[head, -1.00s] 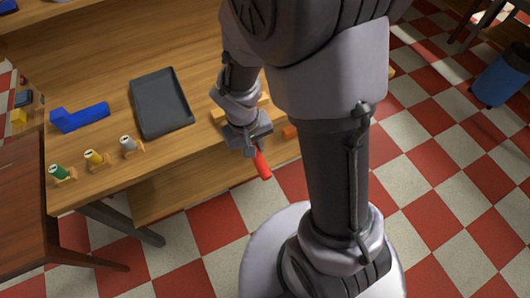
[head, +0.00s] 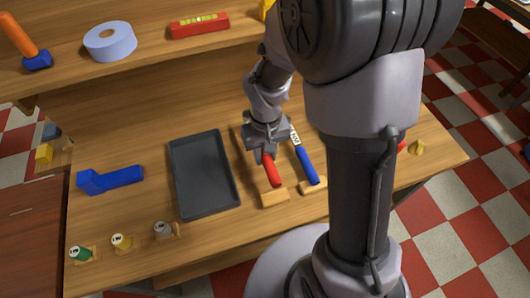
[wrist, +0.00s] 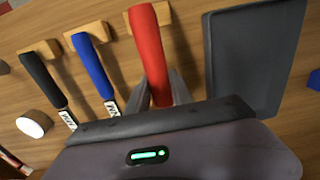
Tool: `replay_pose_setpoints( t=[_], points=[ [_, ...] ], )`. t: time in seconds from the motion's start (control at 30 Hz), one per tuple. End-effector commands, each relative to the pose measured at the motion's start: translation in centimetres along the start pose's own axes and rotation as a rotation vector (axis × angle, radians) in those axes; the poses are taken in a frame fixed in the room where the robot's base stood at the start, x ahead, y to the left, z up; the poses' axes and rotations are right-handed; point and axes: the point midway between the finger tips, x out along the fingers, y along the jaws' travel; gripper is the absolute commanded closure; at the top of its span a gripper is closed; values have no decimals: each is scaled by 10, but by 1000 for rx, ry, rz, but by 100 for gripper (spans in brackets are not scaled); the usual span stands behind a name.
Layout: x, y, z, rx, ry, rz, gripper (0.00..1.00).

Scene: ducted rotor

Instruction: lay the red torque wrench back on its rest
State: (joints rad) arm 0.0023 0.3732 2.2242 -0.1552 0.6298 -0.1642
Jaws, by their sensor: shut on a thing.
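The red torque wrench (head: 271,171) is in my gripper (head: 262,151), its red handle pointing toward the front of the bench. In the wrist view the gripper jaws (wrist: 158,94) close around the red wrench (wrist: 147,45) near the lower end of its handle; the rest of the tool is hidden behind the gripper. A wooden rest block (head: 275,198) lies under or just in front of the handle end, and it also shows behind the handle in the wrist view (wrist: 164,14). I cannot tell whether the handle touches it.
A blue-handled wrench (head: 307,166) lies on its block close to the right. A black-handled one (wrist: 42,78) shows in the wrist view. A dark tray (head: 233,190) stands just left. A shelf (head: 150,55) spans the back.

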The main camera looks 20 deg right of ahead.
Motion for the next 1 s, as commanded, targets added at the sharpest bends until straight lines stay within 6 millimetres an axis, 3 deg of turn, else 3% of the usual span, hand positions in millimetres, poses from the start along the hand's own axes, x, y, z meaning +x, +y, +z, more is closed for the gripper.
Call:
replay_pose_setpoints(
  t=[0.13,0.6,1.0],
  points=[
    [-3,0,2,-4,7,-2,100],
    [56,0,3,-3,5,-2,100],
    [57,0,2,-3,6,-2,100]
  ],
)
